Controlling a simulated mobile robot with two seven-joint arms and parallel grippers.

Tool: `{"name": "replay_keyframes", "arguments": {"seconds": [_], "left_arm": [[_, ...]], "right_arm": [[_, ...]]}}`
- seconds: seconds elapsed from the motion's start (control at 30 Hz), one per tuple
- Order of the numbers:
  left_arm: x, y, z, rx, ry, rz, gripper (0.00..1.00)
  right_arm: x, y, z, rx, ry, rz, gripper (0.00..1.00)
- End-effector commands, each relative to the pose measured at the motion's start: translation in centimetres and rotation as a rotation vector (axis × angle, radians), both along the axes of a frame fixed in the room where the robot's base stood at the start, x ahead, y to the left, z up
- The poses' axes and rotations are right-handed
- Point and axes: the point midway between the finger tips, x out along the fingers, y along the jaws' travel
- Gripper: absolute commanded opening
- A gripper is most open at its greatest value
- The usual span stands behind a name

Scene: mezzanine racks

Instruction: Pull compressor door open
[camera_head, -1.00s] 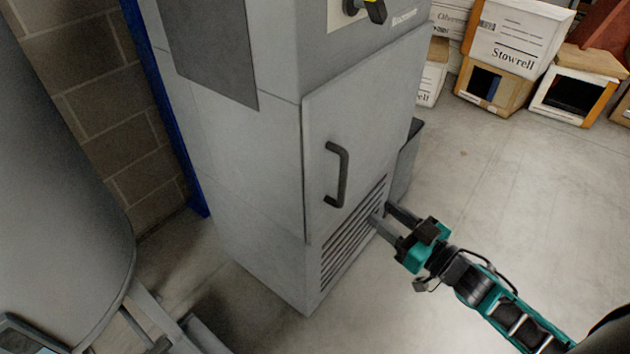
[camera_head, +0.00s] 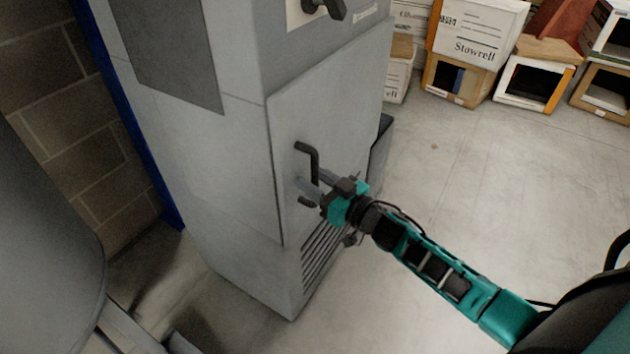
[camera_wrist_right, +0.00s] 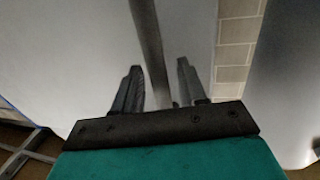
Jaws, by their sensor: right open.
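The compressor is a tall grey cabinet with a flat door (camera_head: 338,95) that looks shut in the head view. A black bar handle (camera_head: 312,160) stands upright on the door. My right gripper (camera_head: 310,189) is open at the lower half of the handle, its fingers reaching toward the door and hiding part of the bar. In the right wrist view the handle (camera_wrist_right: 148,40) runs down between the two open fingers (camera_wrist_right: 156,90). Whether either finger touches it, I cannot tell. My left gripper is not in view.
A vent grille (camera_head: 322,250) lies below the door, and a black rotary switch (camera_head: 328,8) sits above it. Boxes (camera_head: 480,35) stand at the back right. A grey rounded tank (camera_head: 45,240) is at the left. The floor (camera_head: 480,190) to the right is clear.

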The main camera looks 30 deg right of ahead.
Motion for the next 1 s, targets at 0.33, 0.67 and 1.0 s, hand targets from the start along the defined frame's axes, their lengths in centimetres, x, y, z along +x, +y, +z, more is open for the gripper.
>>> {"name": "replay_keyframes", "arguments": {"seconds": [0.33,0.67,1.0], "left_arm": [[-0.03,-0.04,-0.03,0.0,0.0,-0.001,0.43],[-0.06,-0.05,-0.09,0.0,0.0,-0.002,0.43],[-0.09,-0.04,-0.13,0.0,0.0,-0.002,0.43]], "right_arm": [[0.05,0.06,-0.01,0.001,0.0,0.0,0.33],[0.03,0.05,-0.01,0.001,0.0,0.0,0.01],[0.03,0.06,-0.01,0.001,0.0,0.001,0.0]]}}
